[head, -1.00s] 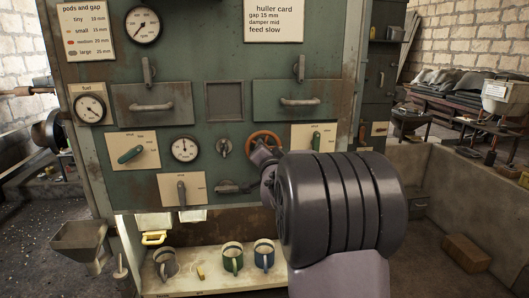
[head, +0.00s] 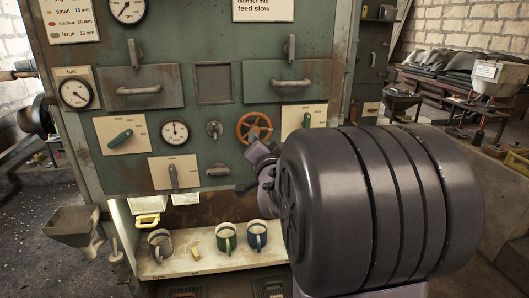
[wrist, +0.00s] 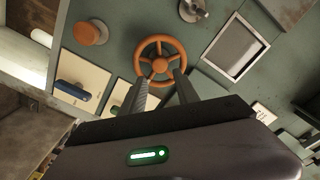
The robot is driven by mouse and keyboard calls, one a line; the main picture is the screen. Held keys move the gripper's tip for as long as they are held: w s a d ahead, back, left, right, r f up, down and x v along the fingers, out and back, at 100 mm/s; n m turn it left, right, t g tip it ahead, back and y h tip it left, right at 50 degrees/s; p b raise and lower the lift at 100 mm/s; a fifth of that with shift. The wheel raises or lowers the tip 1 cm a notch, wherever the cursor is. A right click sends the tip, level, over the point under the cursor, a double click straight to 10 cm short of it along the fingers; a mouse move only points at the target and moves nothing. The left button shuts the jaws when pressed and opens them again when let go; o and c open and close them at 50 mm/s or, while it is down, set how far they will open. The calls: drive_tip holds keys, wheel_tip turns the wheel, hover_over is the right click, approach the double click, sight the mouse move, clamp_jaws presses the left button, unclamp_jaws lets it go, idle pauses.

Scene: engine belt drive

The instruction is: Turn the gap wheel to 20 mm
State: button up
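The gap wheel, an orange-brown spoked handwheel (head: 254,127), is on the green machine panel. It also shows whole in the wrist view (wrist: 160,62), face on, with nothing held on its rim. My gripper (wrist: 161,78) is open, its two fingers apart and reaching toward the wheel's lower edge. In the head view my gripper (head: 258,154) is just below the wheel, partly hidden by my wrist. Whether the fingertips touch the wheel I cannot tell. A round white dial (head: 174,132) left of the wheel has its needle about upright; its scale is too small to read.
Green levers on cream plates flank the wheel, at left (head: 120,138) and right (head: 307,119). A small knob (head: 214,129) and a latch (head: 217,170) are near it. Several mugs stand on the shelf (head: 205,262) below. The pod card (head: 70,20) lists gaps in mm.

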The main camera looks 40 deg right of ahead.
drive_tip(key=v, duration=0.8)
drive_tip(key=shift+s, duration=0.25)
drive_tip(key=shift+a, duration=0.1)
drive_tip(key=s+a+f+n+g+y, duration=0.1)
drive_tip(key=a+f+n+g+y, duration=0.2)
drive_tip(key=a, duration=0.8)
drive_tip(key=s+a+f+n+g+y, duration=0.3)
drive_tip(key=s+a+f+n+y, duration=0.1)
drive_tip(key=s+a, duration=0.5)
drive_tip(key=s+a+f+n+g+y, duration=0.3)
drive_tip(key=s+a+f+n+y, duration=0.1)
drive_tip(key=s+a, duration=0.5)
drive_tip(key=a, duration=0.2)
drive_tip(key=shift+a+y+p, duration=0.3)
drive_tip(key=shift+a, duration=0.05)
drive_tip(key=shift+s, duration=0.1)
